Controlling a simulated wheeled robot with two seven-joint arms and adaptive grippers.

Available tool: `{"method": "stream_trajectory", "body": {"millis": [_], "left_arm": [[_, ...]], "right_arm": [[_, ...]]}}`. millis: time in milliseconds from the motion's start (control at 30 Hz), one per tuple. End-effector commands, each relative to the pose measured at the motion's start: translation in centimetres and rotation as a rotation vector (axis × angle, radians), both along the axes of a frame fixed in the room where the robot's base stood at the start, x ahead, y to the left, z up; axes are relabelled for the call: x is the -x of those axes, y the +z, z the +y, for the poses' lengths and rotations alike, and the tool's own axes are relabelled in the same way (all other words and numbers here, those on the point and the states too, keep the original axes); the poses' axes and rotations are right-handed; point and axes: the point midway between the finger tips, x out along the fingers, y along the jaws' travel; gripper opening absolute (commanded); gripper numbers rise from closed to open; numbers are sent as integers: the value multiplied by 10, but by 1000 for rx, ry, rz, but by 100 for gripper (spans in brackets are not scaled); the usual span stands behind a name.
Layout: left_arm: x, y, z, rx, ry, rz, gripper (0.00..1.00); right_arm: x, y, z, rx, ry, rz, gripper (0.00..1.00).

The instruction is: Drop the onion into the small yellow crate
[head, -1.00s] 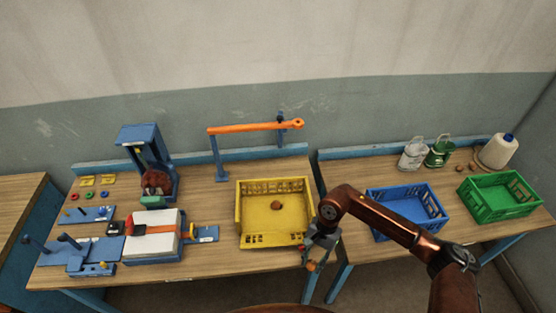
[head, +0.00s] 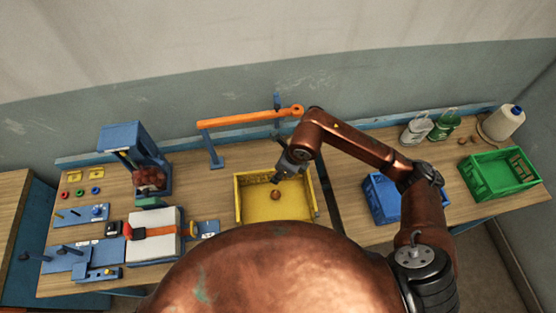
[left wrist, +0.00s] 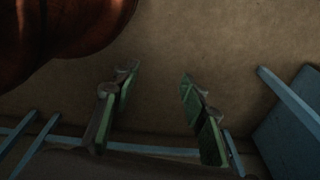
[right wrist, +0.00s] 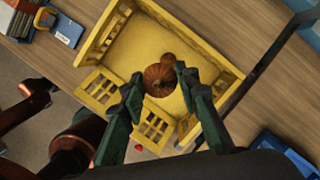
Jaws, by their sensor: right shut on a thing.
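The yellow crate (head: 240,205) stands on the workbench in the middle of the head view. Its floor and low walls also show in the right wrist view (right wrist: 118,45). My right gripper (head: 277,180) is above the crate. In the right wrist view its fingers are shut on a brown-orange onion (right wrist: 159,82). One brown onion (head: 275,195) is visible inside the crate in the head view. My left gripper (left wrist: 157,76) is open and empty, over the floor, out of the head view.
A blue crate (head: 382,205) and a green crate (head: 500,174) stand on the right bench. An orange bar (head: 245,118) on a blue post rises behind the yellow crate.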

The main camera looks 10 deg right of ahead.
Motion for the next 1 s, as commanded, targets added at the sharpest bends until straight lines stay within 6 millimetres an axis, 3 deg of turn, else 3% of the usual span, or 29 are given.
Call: {"method": "stream_trajectory", "body": {"millis": [200,367,500,733,933,967,1000], "left_arm": [[46,-10,3,-3,12,57,40],[70,-18,5,-7,17,85,40],[66,-25,5,-6,16,79,40],[28,-26,3,-3,8,31,40],[28,-26,3,-4,7,33,40],[30,-26,3,-3,8,36,40],[34,-26,3,-3,8,40,40]], "right_arm": [[1,-14,-2,1,-11,4,10],[2,-33,-3,1,-11,5,10],[1,-49,-3,2,-10,4,10],[1,-60,-1,0,-7,3,10],[1,-60,-1,1,-6,2,10],[1,-60,-1,1,-6,2,31],[1,-60,-1,0,-6,3,33]]}}
